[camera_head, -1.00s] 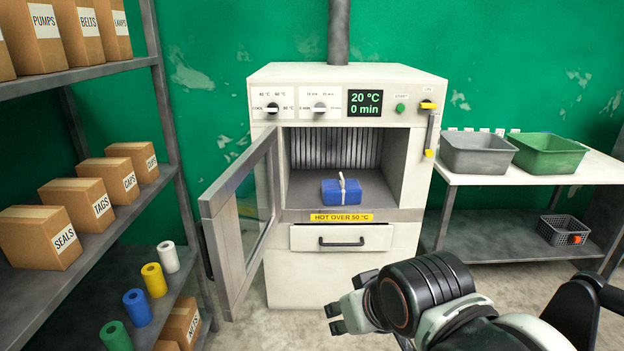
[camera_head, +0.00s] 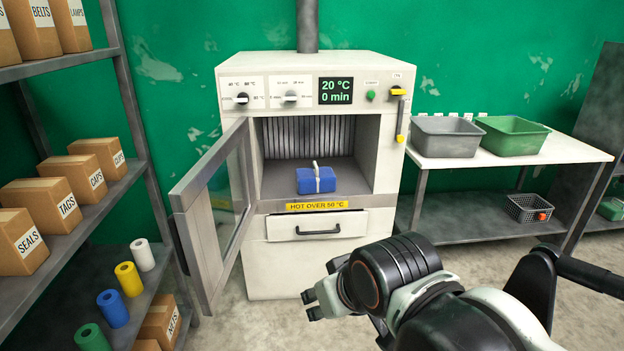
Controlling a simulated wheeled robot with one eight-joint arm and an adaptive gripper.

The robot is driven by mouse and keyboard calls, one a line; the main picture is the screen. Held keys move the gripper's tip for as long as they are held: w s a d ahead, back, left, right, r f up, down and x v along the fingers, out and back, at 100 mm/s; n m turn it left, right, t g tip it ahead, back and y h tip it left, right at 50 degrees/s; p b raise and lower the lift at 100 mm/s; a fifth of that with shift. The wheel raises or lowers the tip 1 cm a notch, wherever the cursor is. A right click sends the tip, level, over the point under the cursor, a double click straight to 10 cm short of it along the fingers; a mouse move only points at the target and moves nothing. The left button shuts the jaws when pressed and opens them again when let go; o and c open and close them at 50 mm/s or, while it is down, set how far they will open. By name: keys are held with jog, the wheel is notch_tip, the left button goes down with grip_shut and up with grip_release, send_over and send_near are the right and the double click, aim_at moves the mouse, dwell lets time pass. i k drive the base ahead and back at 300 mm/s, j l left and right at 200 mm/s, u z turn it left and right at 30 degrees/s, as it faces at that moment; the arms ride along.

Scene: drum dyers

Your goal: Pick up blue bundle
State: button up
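The blue bundle (camera_head: 318,181) sits on the floor of the dryer chamber, near its front edge. A light band or tie stands up from its top. The dryer (camera_head: 312,95) is white, with its door (camera_head: 213,205) swung open to the left. Its display reads 20 °C and 0 min. My gripper (camera_head: 309,304) is at the lower middle, in front of and below the chamber, well apart from the bundle. It points left, and its two fingertips show a small gap with nothing between them.
A yellow "HOT OVER 50 °C" label (camera_head: 317,206) and a drawer (camera_head: 318,228) lie below the chamber. A shelf with boxes and coloured rolls stands left. At right, a table (camera_head: 540,154) holds a grey bin (camera_head: 447,139) and a green bin (camera_head: 512,138). Floor before the dryer is clear.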

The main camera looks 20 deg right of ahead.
aim_at(315, 179)
jog(key=i+l+z, duration=0.3)
jog(key=i, duration=0.9)
jog(key=i+j+z, duration=0.1)
jog(key=i+z, duration=0.25)
jog(key=i, duration=0.9)
jog(key=k+u, duration=0.3)
jog(key=k+j+u, duration=0.1)
jog(key=k+u, duration=0.15)
